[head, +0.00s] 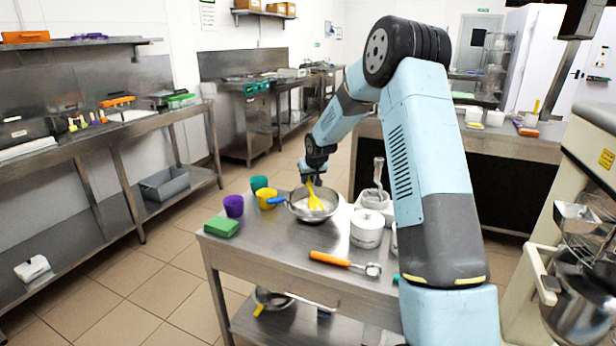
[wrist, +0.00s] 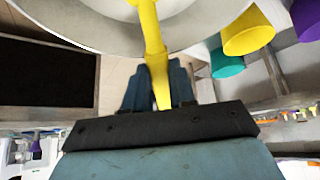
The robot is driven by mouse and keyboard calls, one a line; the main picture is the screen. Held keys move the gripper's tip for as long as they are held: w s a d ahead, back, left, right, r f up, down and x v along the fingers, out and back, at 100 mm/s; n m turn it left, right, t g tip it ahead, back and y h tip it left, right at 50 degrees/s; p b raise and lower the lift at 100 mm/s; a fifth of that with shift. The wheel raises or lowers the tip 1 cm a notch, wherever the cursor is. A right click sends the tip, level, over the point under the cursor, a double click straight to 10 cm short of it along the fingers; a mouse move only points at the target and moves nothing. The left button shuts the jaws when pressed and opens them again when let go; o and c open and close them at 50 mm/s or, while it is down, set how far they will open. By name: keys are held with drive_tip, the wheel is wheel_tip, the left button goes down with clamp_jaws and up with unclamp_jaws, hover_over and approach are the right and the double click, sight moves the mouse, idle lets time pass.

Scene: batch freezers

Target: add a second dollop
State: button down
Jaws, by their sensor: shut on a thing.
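My gripper (wrist: 158,92) is shut on the handle of a yellow spatula (wrist: 150,38), which also shows in the head view (head: 314,198). The spatula's head points down into a metal bowl (head: 296,212) on the steel table. The bowl holds something white; its rim fills the top of the wrist view (wrist: 60,32). I cannot tell how much white stuff, if any, is on the spatula. My gripper is just above the bowl in the head view (head: 312,181).
Purple (head: 233,206), teal (head: 259,183) and yellow (head: 267,198) cups and a green sponge (head: 221,227) stand left of the bowl. A white tub (head: 367,229) stands to its right. An orange-handled tool (head: 340,262) lies in front.

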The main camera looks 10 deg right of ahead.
sight(309, 185)
drive_tip(key=shift+s+d, duration=0.15)
drive_tip(key=shift+s, duration=1.3)
drive_tip(key=shift+w+f+g, duration=0.4)
drive_tip(key=shift+g, duration=0.1)
drive_tip(key=shift+w+r, duration=0.2)
drive_tip(key=shift+r, duration=0.95)
drive_tip(key=shift+w+r, duration=0.15)
drive_tip(key=shift+r, duration=1)
drive_tip(key=shift+w+r, duration=0.2)
drive_tip(key=shift+r, duration=0.95)
drive_tip(key=shift+w+a+g, duration=0.15)
drive_tip(key=shift+w+g, duration=0.4)
drive_tip(key=shift+g, duration=0.1)
drive_tip(key=shift+w+a+g, duration=0.15)
drive_tip(key=shift+w+g, duration=0.4)
drive_tip(key=shift+g, duration=0.1)
drive_tip(key=shift+w+g+h, duration=0.3)
drive_tip(key=shift+w+g, duration=0.15)
drive_tip(key=shift+g, duration=0.25)
